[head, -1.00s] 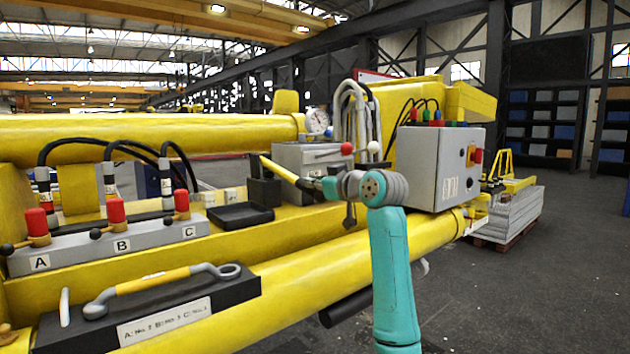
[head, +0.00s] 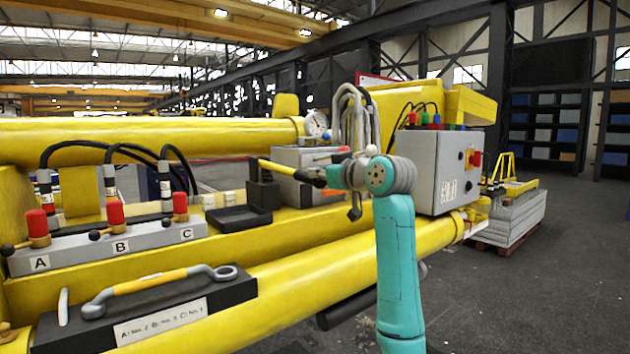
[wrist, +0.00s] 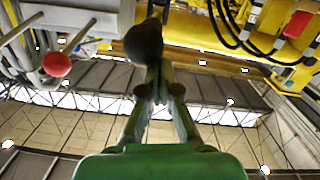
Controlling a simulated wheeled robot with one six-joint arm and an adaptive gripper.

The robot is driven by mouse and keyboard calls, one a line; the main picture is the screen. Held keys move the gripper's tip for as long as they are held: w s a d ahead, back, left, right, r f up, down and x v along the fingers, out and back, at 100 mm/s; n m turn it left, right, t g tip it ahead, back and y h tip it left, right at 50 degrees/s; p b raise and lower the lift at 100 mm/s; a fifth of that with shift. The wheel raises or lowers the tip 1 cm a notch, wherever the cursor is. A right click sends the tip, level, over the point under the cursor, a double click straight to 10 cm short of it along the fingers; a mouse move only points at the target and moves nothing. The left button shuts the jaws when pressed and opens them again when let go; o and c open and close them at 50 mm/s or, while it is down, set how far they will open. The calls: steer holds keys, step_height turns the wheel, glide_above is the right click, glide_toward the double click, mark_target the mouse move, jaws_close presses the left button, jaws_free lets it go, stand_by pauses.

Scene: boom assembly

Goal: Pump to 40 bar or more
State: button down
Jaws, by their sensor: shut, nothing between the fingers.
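The yellow pump lever (head: 280,167) with a dark end stands out from a black block (head: 262,190) beside the grey box, sloping down slightly to the right. In the wrist view a black knob (wrist: 143,42), seemingly the lever's end, sits just beyond the fingertips. My gripper (wrist: 160,85) is shut and empty; whether it touches the knob is unclear. In the head view my gripper (head: 328,178) is small, by the lever's end. The white pressure gauge (head: 316,123) is behind the grey box (head: 305,158); its needle cannot be read.
A red ball knob (wrist: 56,64) on a rod is left of my fingers in the wrist view. A grey control box (head: 447,170) stands right of my arm. Valve levers A, B and C (head: 120,240) and a loose handle (head: 150,285) are at left.

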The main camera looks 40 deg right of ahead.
steer(key=s, duration=0.7)
steer(key=shift+s+r, duration=0.2)
steer(key=shift+r, duration=0.05)
steer(key=shift+a, duration=0.1)
stand_by(1.7)
